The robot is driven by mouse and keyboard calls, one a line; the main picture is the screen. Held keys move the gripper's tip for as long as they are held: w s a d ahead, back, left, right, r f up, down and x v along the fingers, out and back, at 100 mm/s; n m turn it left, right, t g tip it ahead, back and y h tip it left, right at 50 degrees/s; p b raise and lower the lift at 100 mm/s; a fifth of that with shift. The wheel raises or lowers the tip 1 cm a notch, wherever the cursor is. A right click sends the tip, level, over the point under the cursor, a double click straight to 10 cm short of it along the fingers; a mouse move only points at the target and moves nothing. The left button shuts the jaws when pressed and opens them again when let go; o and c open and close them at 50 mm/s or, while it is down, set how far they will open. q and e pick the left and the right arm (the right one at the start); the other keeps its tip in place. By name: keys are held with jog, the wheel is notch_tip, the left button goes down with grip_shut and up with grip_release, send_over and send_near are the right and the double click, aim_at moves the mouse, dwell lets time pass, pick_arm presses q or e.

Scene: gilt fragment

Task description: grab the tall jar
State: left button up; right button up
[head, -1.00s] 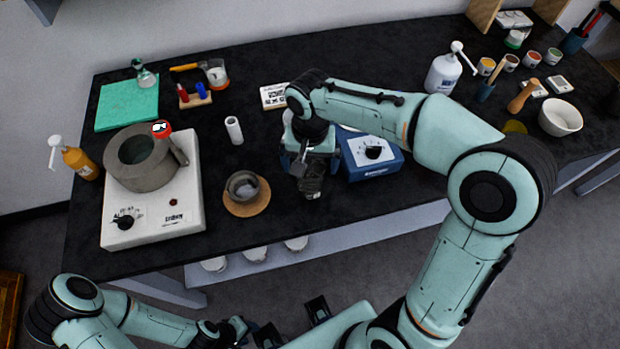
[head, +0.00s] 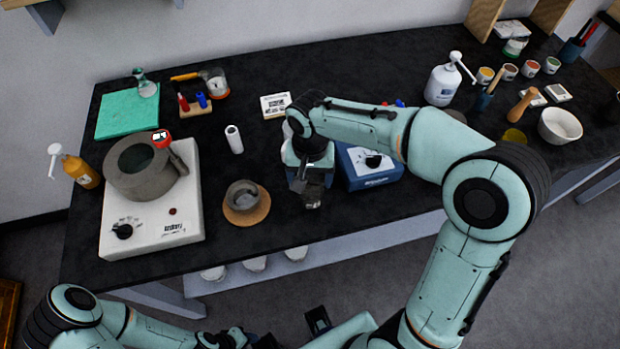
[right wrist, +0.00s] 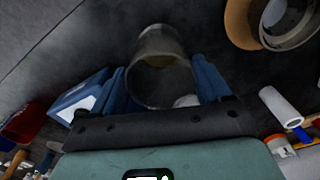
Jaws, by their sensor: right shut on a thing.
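The tall jar shows in the right wrist view as a smoky, see-through cylinder (right wrist: 160,75), between the two blue fingers of my right gripper (right wrist: 165,88). The gripper is shut on it. In the head view my right gripper (head: 312,190) is over the front middle of the black bench, and only a small dark part of the jar (head: 312,199) shows below it. Whether the jar touches the bench I cannot tell. My left gripper (head: 240,338) is low at the bottom edge of the head view, in front of the bench; its fingers are not clear.
A white hotplate (head: 140,240) bears a grey pot (head: 128,183). A white pump bottle (head: 440,88) stands behind right.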

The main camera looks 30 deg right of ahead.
jog(key=shift+r, duration=0.15)
pick_arm(q)
jog(key=shift+w+r+p, duration=0.5)
jog(key=shift+r+p, duration=0.1)
jog(key=shift+r, duration=0.15)
jog(key=shift+w+r+p, duration=0.45)
jog(key=shift+r+p, duration=0.1)
jog(key=shift+r, duration=0.15)
jog(key=shift+w+r+p, duration=0.5)
jog(key=shift+r+p, duration=0.1)
jog(key=shift+r, duration=0.15)
pick_arm(e)
notch_tip(320, 180, up, 20)
jog(key=shift+f, duration=0.25)
